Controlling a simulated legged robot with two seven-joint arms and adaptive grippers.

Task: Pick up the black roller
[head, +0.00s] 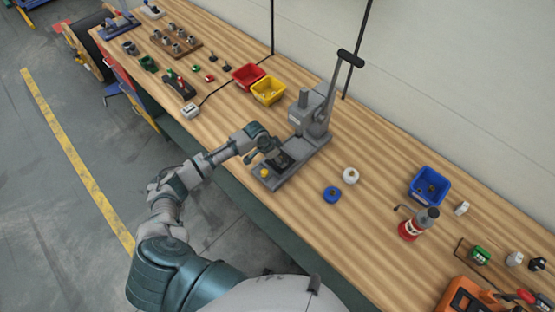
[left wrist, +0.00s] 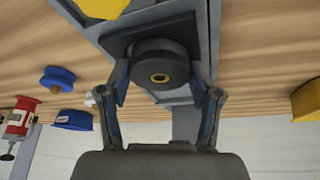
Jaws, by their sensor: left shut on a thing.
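The black roller (left wrist: 160,62), a dark round piece with a brass-coloured centre hole, sits on a dark square plate on the grey press (head: 312,115). My left gripper (left wrist: 160,80) has one finger on each side of the roller and is shut on it. The roller still appears to be on or right at the plate; I cannot tell whether there is a gap. In the head view my left gripper (head: 277,157) is over the press base and mostly hides the roller. My right gripper is not in view.
A blue roller (head: 332,195) and a white roller (head: 350,176) stand right of the press.

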